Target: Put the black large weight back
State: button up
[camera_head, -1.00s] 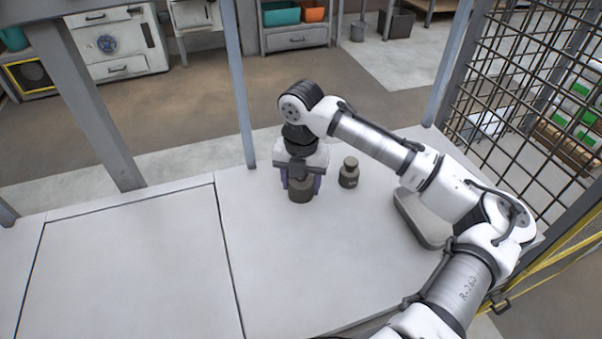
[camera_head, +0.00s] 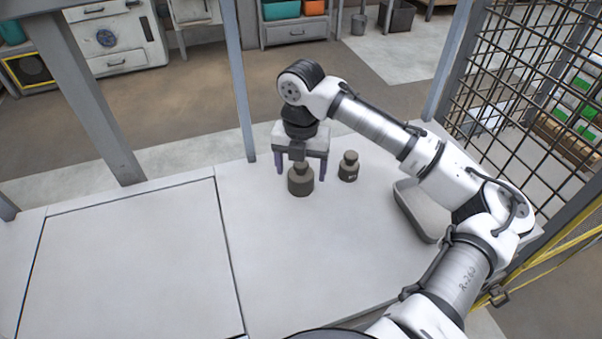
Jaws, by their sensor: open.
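A dark grey-black large weight (camera_head: 301,183) with a knob on top stands upright on the white table. A second, slightly smaller dark weight (camera_head: 348,168) stands upright to its right, apart from it. My gripper (camera_head: 301,174) is open, pointing down, with its purple fingers spread wide to either side of and slightly behind the large weight. The fingertips are above or behind the weight's body; I cannot tell whether they touch it or the table. Nothing is held.
A grey tray or scale (camera_head: 421,208) sits on the table to the right, partly hidden by my arm. A grey post (camera_head: 240,85) stands at the table's far edge, and a wire mesh fence (camera_head: 520,75) at the right. The table's left and front are clear.

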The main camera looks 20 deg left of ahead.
notch_tip(320, 180, up, 10)
jog(key=shift+f, duration=0.2)
dwell(0.3)
